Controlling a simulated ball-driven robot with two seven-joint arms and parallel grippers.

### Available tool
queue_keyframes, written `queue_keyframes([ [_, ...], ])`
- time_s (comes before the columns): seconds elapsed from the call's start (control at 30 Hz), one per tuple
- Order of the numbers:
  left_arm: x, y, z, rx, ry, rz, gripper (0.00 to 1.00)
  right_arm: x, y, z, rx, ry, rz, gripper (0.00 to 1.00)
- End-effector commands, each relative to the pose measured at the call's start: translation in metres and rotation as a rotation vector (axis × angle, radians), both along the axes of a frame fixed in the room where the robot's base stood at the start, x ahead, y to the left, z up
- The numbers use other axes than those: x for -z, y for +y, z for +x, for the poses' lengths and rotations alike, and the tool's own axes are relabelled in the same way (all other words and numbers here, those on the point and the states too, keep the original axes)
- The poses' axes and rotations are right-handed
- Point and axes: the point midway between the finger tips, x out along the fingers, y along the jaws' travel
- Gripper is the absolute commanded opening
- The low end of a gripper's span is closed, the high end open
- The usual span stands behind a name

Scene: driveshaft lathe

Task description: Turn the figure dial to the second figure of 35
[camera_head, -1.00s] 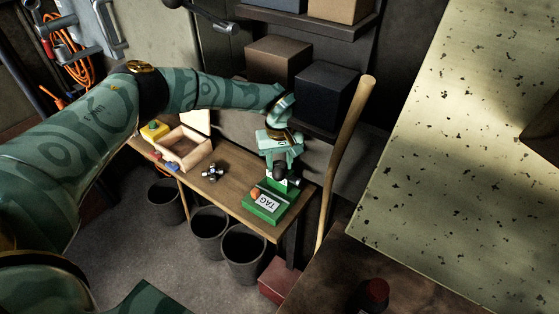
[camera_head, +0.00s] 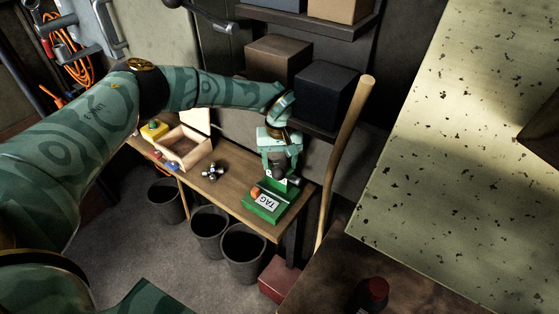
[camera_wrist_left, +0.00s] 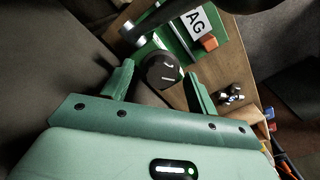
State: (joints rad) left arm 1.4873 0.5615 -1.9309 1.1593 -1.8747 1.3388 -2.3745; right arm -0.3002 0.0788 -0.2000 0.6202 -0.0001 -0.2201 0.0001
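The green tag machine (camera_head: 262,213) stands at the right end of the wooden bench, with a white TAG label and an orange knob. A round black dial with white marks (camera_wrist_left: 164,70) shows on it in the left wrist view. My left gripper (camera_head: 279,171) is above the machine, pointing down. In the left wrist view the gripper (camera_wrist_left: 160,82) is open, one finger on each side of the dial. A gap shows on the left; the right finger is closer, and I cannot tell if it touches. The dial's figures are too small to read. My right gripper is out of view.
The bench (camera_head: 232,190) also holds small metal parts (camera_head: 213,172) and an open wooden box (camera_head: 185,150). A wooden pole (camera_head: 345,160) leans just right of the machine. Dark boxes (camera_head: 327,92) sit on a shelf behind my gripper. Black bins (camera_head: 243,252) stand below the bench front.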

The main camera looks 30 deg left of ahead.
Motion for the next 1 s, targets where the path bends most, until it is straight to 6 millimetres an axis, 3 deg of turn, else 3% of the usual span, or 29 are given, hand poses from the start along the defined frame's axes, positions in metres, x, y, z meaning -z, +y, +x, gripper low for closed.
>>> queue_keyframes([
  [0.2, 0.001, 0.000, -0.001, -0.001, 0.003, 0.001, 0.58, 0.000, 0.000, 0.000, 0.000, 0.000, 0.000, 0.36],
  [0.33, -0.010, 0.000, 0.000, -0.001, 0.001, 0.000, 0.58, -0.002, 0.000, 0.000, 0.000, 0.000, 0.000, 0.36],
  [0.7, -0.091, 0.000, 0.000, 0.001, -0.001, 0.000, 0.58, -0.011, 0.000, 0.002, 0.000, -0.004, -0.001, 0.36],
  [0.83, -0.110, 0.000, 0.000, -0.001, 0.000, 0.000, 0.58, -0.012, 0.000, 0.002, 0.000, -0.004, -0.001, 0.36],
  [1.0, -0.119, 0.000, -0.001, -0.001, 0.001, 0.000, 0.58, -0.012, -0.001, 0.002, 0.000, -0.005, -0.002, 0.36],
])
